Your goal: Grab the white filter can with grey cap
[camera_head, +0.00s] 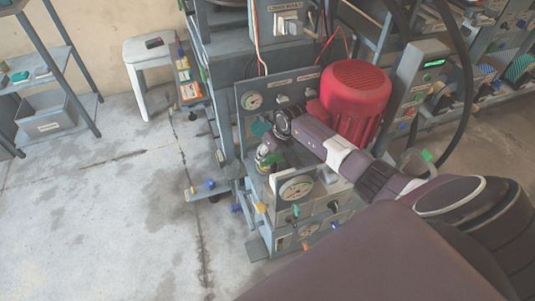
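My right arm comes in from the right, and its gripper (268,147) is over the front of the grey press unit, just above the gauge. A small pale object with green and yellow parts (265,166) is right under the gripper's fingertips. It is too small and too covered to tell whether it is the white filter can. No grey cap can be made out. I cannot tell whether the fingers are open or shut, or touch it. My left gripper is not in view.
A red motor (357,94) stands behind my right forearm. A round gauge (296,189) and several coloured knobs are on the front of the press. A white stool (150,50) and a shelf with a grey bin (46,113) stand at the left. The concrete floor at left is clear.

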